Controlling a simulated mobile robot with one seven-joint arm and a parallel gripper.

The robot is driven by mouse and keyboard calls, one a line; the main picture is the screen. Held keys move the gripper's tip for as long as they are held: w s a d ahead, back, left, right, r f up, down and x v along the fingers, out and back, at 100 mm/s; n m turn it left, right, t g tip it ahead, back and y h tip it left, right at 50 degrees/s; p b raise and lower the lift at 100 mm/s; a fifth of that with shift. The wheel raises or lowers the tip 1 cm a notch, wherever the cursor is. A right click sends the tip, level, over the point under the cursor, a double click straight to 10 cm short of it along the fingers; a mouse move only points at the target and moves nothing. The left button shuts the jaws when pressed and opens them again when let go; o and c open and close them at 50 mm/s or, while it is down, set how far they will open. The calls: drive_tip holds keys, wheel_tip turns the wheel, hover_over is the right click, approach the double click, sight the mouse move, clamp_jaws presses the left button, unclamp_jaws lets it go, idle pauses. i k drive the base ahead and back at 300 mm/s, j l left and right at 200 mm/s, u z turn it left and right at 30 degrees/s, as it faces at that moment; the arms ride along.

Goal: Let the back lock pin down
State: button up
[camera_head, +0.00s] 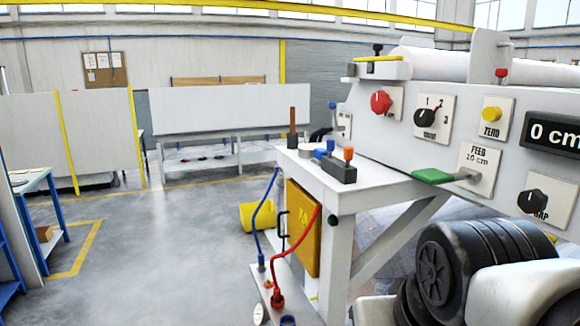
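The wrapping machine (370,115) stands at the right with its control panel facing me. A black-knobbed pin (377,49) stands upright on a bracket at the machine's upper left end. A red-capped pin (501,75) stands upright further right, by the white end plate (487,50) and the white roll (430,65). I cannot tell which of these is the back lock pin, nor whether either is raised or down. Only black and white links of my own arm show at the lower right; my gripper is not in view.
The panel carries a red knob (381,102), black dials and a yellow button (491,114). A green-handled lever (432,176) juts out. A side shelf bears a dark block (338,171) with coloured pegs. Blue and red cables hang by a yellow box (303,228). The left floor is clear.

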sight(500, 74)
drive_tip(key=l+z, duration=0.25)
drive_tip(key=z, duration=0.2)
drive_tip(key=l+z, duration=0.2)
drive_tip(key=z, duration=0.2)
